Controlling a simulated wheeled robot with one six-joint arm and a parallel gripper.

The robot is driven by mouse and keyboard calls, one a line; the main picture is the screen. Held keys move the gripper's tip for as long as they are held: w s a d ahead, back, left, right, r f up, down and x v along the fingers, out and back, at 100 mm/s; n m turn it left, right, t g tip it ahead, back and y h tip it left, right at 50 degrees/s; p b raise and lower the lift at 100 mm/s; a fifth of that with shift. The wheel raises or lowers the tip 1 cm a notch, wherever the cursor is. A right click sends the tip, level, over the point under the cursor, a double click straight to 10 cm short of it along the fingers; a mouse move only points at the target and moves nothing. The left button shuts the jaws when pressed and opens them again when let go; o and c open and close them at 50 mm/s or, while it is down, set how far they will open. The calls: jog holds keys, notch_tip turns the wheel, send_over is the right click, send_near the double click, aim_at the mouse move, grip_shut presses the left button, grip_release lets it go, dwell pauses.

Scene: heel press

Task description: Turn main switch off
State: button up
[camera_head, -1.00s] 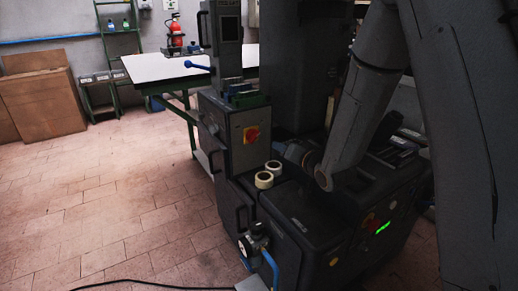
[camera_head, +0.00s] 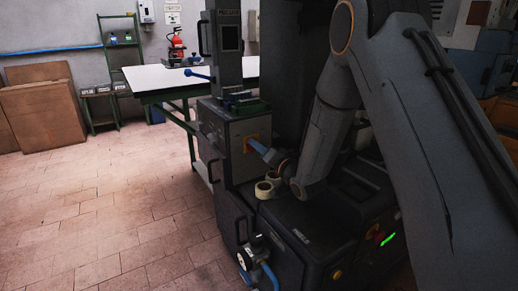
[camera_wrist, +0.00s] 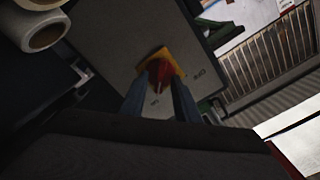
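The main switch is a red knob on a yellow plate (camera_head: 244,146), set on the grey front panel of the press cabinet. In the wrist view the red knob (camera_wrist: 156,72) sits ahead, between the tips of my blue fingers, with the yellow plate (camera_wrist: 176,62) behind it. My gripper (camera_wrist: 160,84) is open, with a finger on each side of the knob and panel showing between them. Whether the fingers touch the knob is unclear. In the head view my gripper (camera_head: 251,144) reaches the panel from the right and hides most of the knob.
Tape rolls (camera_head: 264,189) stand on the machine's lower top, just below my gripper; one also shows in the wrist view (camera_wrist: 38,30). A blue-handled lever (camera_head: 199,75) sticks out left of the press. A white table (camera_head: 165,77) stands behind. The floor at left is clear.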

grip_shut()
jog(key=shift+n, duration=0.3)
jog(key=n, duration=0.5)
jog(key=n+b, duration=0.1)
jog(key=n, duration=0.5)
jog(key=n+b, duration=0.1)
jog(key=n, duration=0.5)
jog(key=shift+s+a, duration=0.15)
jog(key=shift+a, duration=0.25)
jog(key=shift+n, duration=0.3)
